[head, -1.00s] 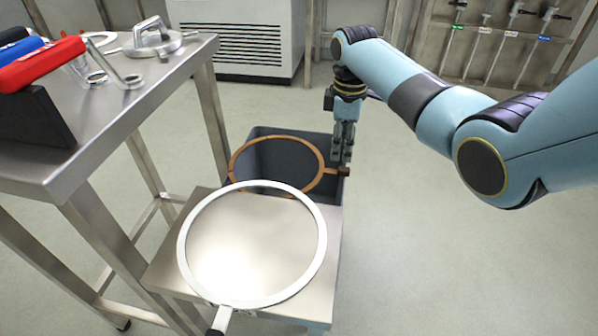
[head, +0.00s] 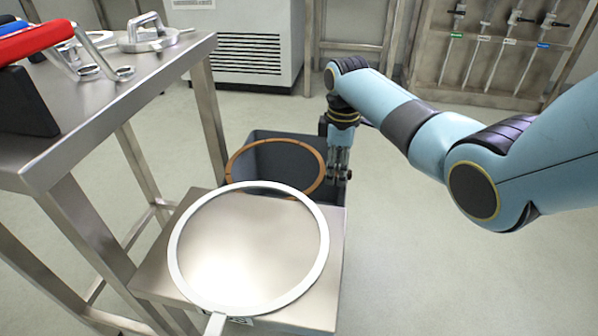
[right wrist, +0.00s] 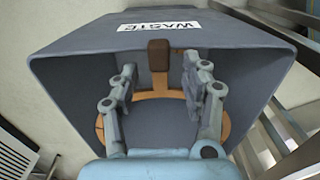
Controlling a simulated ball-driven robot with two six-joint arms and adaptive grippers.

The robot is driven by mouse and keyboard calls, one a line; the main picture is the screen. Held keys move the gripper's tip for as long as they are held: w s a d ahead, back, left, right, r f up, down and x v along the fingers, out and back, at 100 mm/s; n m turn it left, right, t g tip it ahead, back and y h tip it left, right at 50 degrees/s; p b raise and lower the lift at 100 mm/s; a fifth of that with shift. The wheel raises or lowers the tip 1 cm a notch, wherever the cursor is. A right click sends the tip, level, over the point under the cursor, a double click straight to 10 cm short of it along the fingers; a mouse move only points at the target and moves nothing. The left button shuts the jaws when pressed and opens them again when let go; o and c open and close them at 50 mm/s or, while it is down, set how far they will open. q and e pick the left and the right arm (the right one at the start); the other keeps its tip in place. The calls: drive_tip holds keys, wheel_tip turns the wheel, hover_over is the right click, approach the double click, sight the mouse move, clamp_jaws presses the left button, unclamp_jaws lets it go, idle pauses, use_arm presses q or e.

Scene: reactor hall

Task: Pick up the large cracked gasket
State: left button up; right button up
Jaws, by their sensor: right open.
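A large brown-orange ring gasket (head: 275,140) sits tilted in a dark grey bin (head: 343,192). My right gripper (head: 338,174) reaches down at the bin's right side. In the right wrist view the right gripper (right wrist: 160,82) is open, one finger on each side of the tab, with gaps to both. A large white ring (head: 174,250) with a tab lies on a metal stand. My left gripper is out of view.
The metal stand (head: 160,290) is directly in front of the bin. A steel table (head: 150,85) on the left holds a lidded metal part (head: 150,38) and red and blue tools. The bin carries a WASTE label (right wrist: 159,26). The floor on the right is clear.

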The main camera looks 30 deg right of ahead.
clamp_jaws()
drive_tip(key=shift+r, duration=0.15)
idle(0.4)
wheel_tip(320, 180, up, 4)
drive_tip(key=p, duration=0.3)
drive_tip(key=shift+r, duration=0.25)
use_arm(q)
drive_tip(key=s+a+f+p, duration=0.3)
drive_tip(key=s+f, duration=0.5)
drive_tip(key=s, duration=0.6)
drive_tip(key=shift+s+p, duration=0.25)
drive_tip(key=shift+p, duration=0.6)
use_arm(e)
drive_tip(key=s+d+r, duration=0.5)
drive_tip(key=d+r, duration=0.1)
drive_tip(key=d, duration=0.4)
drive_tip(key=shift+s+d+r, duration=0.15)
drive_tip(key=shift+s+d, duration=0.05)
